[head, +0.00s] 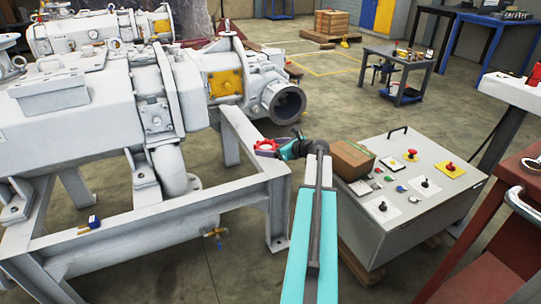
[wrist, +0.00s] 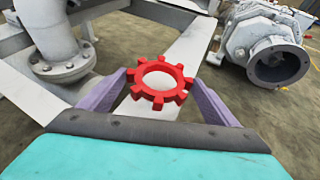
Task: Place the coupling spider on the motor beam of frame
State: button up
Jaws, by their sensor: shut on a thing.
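The coupling spider (wrist: 160,97) is a red toothed ring in the wrist view, held between the two purple fingers of my gripper (wrist: 159,90). In the head view the red spider (head: 266,145) shows at the end of my gripper (head: 272,148), close to the grey frame's right end. The motor beam of the frame (head: 245,150) is a light grey beam at that end. In the wrist view a pale beam (wrist: 188,50) passes behind and below the spider. I cannot tell whether the spider touches it.
The white vacuum pump (head: 150,90) stands on the frame to the left. A grey control box (head: 415,185) with buttons and a brown box (head: 352,160) are right of my arm. A blue-handled tool (head: 94,222) lies on the frame's near beam. A small table (head: 405,62) stands farther back.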

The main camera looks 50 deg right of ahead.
jog(key=shift+f+b, duration=1)
jog(key=shift+f, duration=0.75)
jog(key=o, duration=1)
jog(key=shift+f, duration=0.1)
jog(key=shift+o, duration=0.2)
jog(key=shift+s+r, duration=0.3)
jog(key=p+v, duration=0.3)
jog(key=v, duration=0.8)
jog(key=shift+s+p, duration=0.15)
jog(key=shift+p, duration=0.25)
